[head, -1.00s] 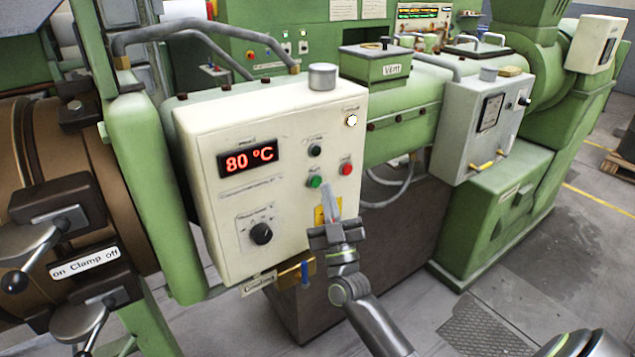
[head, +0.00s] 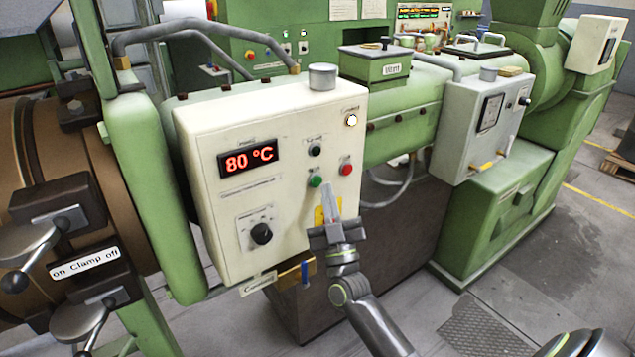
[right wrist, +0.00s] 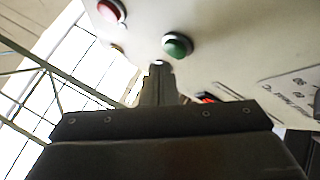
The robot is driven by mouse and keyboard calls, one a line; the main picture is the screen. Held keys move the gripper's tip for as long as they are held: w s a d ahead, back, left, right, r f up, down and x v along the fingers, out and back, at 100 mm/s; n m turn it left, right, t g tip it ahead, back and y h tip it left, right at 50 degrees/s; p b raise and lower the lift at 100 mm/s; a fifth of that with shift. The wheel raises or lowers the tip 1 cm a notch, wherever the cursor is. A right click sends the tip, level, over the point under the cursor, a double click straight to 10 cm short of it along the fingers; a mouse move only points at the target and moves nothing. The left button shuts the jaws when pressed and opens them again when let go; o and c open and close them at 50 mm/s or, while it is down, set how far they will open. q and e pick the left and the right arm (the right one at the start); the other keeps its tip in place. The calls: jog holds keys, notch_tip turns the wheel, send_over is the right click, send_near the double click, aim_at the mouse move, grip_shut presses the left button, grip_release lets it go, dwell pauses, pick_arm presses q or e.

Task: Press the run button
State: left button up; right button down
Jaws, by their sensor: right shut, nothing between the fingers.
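The cream control box (head: 290,215) carries a green button (head: 315,181), a red button (head: 346,169) above right of it and a black button (head: 315,150) above. No label reading "run" is legible. My right gripper (head: 328,190) is shut and empty, its fingertips just right of and slightly below the green button in the head view. In the right wrist view, the closed fingertips (right wrist: 158,66) point at the box close to the green button (right wrist: 176,45); contact cannot be told. The red button (right wrist: 110,10) is at the upper left there. My left gripper is not in view.
The box also has a red 80 °C display (head: 249,159), a black knob (head: 261,233) and a lit white lamp (head: 351,120). Clamp handles (head: 60,222) stick out at left.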

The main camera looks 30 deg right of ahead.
jog(key=shift+w, duration=0.1)
jog(key=shift+w, duration=0.3)
jog(key=shift+w, duration=0.4)
dwell(0.8)
jog(key=shift+s, duration=0.1)
jog(key=shift+s+p, duration=0.55)
jog(key=shift+s, duration=0.2)
jog(key=s+p, duration=0.1)
jog(key=s, duration=0.1)
jog(key=s+p, duration=0.1)
jog(key=s, duration=0.2)
jog(key=shift+d, duration=0.2)
